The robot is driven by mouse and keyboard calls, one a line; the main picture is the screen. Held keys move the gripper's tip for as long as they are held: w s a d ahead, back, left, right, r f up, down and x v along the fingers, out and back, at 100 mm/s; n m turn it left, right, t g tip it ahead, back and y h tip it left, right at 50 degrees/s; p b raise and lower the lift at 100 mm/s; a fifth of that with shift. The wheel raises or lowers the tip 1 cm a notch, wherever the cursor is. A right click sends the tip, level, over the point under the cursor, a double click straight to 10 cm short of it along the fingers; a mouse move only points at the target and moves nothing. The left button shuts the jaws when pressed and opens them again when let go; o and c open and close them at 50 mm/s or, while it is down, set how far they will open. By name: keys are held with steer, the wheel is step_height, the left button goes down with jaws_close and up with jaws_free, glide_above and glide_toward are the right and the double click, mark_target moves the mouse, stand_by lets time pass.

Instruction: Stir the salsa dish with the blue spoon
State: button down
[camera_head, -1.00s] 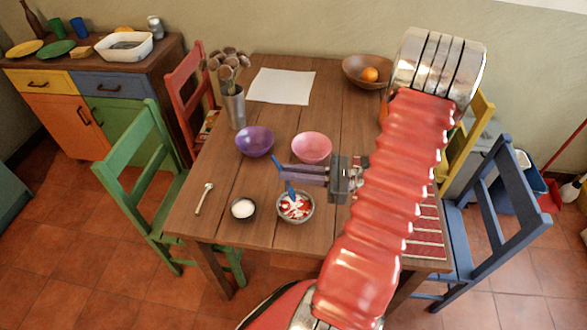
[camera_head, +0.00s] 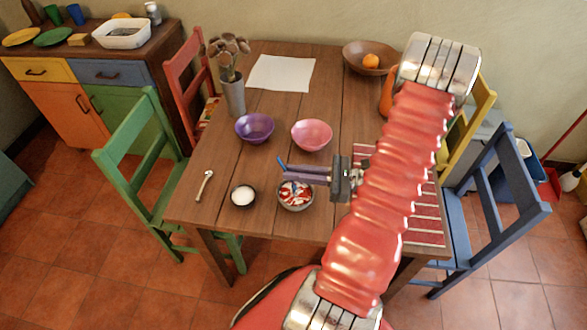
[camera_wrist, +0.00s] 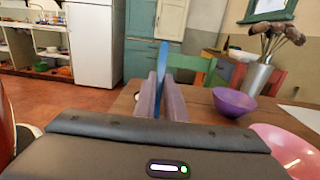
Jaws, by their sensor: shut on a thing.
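My gripper (camera_head: 298,174) is shut on the blue spoon (camera_head: 282,161), whose handle tip sticks up past the fingers. In the wrist view the blue spoon (camera_wrist: 162,68) stands upright between the two fingers (camera_wrist: 163,98). The salsa dish (camera_head: 296,206) is a small grey bowl with red and white contents, near the front of the table, just below the fingers. The spoon's lower end appears to be in or over the dish; the fingers hide part of it, so I cannot tell how deep. The dish is not visible in the wrist view.
A small bowl of white stuff (camera_head: 243,195) stands left of the dish, with a light wooden spoon (camera_head: 205,185) further left. A purple bowl (camera_head: 254,128) and a pink bowl (camera_head: 312,135) stand behind. A striped mat (camera_head: 427,218) lies right, partly under my arm.

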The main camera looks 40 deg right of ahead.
steer(key=shift+s+f, duration=0.15)
steer(key=shift+f, duration=0.2)
steer(key=shift+w+a, duration=0.2)
steer(key=shift+w, duration=0.05)
stand_by(0.5)
steer(key=shift+s, duration=0.45)
steer(key=shift+s+d, duration=0.1)
steer(key=shift+d, duration=0.15)
steer(key=shift+w+d, duration=0.3)
steer(key=shift+w, duration=0.1)
steer(key=shift+w+a, duration=0.25)
steer(key=shift+a, duration=0.3)
steer(key=shift+s, duration=0.55)
